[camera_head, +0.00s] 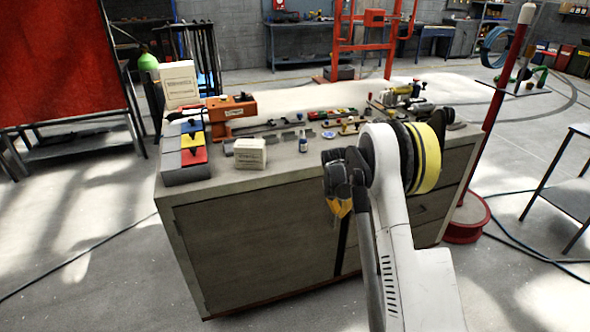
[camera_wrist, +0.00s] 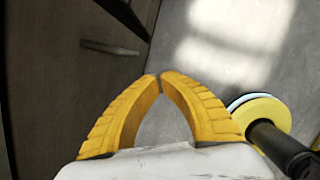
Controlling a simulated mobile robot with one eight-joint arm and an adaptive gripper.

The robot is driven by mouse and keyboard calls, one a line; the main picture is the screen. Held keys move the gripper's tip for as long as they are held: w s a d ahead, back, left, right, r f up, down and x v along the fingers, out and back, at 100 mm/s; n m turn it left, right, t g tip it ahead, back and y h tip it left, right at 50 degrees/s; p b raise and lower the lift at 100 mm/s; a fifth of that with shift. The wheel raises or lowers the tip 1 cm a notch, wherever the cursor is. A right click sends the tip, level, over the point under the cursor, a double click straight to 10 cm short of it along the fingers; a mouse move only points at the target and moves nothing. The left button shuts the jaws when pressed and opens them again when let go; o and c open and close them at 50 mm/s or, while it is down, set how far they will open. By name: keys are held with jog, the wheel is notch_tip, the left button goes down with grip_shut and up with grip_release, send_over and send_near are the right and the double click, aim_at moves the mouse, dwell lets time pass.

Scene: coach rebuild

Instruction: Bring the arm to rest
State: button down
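My arm shows in the head view, folded with its elbow high in front of the workbench (camera_head: 240,250). My gripper (camera_head: 340,207) hangs from the dark wrist, pointing down beside the bench's front, and is partly hidden in that view. In the wrist view my gripper's two yellow fingers (camera_wrist: 160,78) come together at their tips. Nothing shows between them. The grey floor (camera_wrist: 225,50) and a dark cabinet front with a handle (camera_wrist: 110,48) lie beyond the fingers. I cannot tell how far the fingers are from the cabinet.
A red-based pole (camera_head: 466,220) stands right of the bench. A cable (camera_head: 80,255) lies on the open floor at left.

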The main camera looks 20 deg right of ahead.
jog(key=s+a+r+m+t, duration=0.1)
jog(key=s+a+r+m, duration=0.35)
jog(key=r, duration=0.35)
jog(key=s+a+r+m+t+y, duration=0.1)
jog(key=s+a+r+m, duration=0.2)
jog(key=s+a+r, duration=0.35)
jog(key=s+a+r+m+t, duration=0.1)
jog(key=s+a+r+m, duration=0.25)
jog(key=r, duration=0.55)
jog(key=s+a+m+t, duration=0.1)
jog(key=s+a+m, duration=0.1)
jog(key=s+m, duration=0.2)
jog(key=s+a+m+t+y, duration=0.1)
jog(key=s+a+m, duration=0.2)
jog(key=s, duration=0.6)
jog(key=s+a+r+m, duration=0.1)
jog(key=s+a+m, duration=0.2)
jog(key=s+m, duration=0.2)
jog(key=shift+s+a+t+y, duration=0.2)
jog(key=shift+s+t+y, duration=0.15)
jog(key=shift+s, duration=0.4)
